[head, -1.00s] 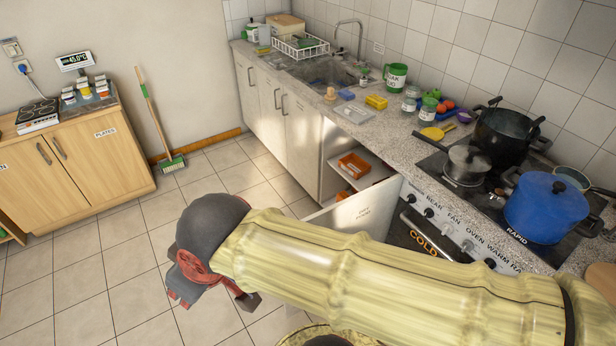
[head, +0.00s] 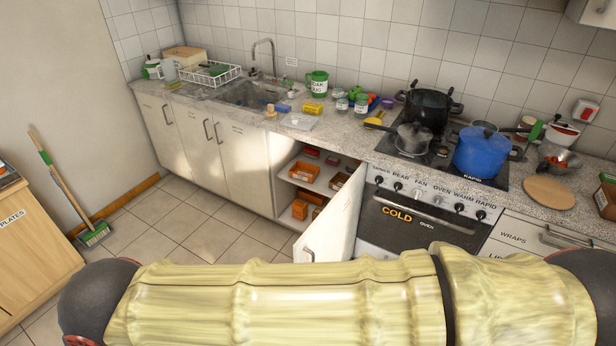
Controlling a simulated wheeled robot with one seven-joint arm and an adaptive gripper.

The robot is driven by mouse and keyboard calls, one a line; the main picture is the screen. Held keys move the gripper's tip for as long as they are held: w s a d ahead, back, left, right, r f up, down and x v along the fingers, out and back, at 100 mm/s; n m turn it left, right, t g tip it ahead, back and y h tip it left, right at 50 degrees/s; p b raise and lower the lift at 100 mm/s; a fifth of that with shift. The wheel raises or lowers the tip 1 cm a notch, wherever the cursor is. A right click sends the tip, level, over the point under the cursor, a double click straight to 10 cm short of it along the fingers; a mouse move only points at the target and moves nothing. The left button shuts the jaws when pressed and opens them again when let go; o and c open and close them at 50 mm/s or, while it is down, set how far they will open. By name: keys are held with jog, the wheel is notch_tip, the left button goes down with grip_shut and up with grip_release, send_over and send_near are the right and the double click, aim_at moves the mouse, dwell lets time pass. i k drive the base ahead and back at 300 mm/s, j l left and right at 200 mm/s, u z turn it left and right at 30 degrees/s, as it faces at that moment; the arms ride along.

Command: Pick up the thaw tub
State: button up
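I cannot make out any label that marks a thaw tub. A shallow clear or whitish tub (head: 299,121) lies on the counter, right of the sink and in front of the yellow box; I cannot tell whether it is the thaw tub. Orange tubs (head: 304,172) sit on the upper shelf of the open cabinet, with more on the lower shelf (head: 300,209). My arm spans the bottom of the head view, well in front of the cabinet. My gripper's fingers are below the frame.
The cabinet door (head: 332,228) stands open beside the oven (head: 415,222). A green jug (head: 317,84) and jars crowd the counter (head: 240,112). A black pot (head: 426,108) and blue pot (head: 482,152) stand on the hob. Left floor is clear, with a broom (head: 62,190) against the wall.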

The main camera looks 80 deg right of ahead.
aim_at(302, 171)
jog(key=i+l+z, duration=0.2)
jog(key=i+z, duration=1)
jog(key=i+j+z, duration=0.35)
jog(key=i, duration=0.15)
jog(key=i+l+z, duration=0.25)
jog(key=z, duration=0.15)
jog(key=i+l+z, duration=0.1)
jog(key=i+z, duration=0.75)
jog(key=i+j+z, duration=0.1)
jog(key=i+z, duration=0.5)
jog(key=i, duration=0.25)
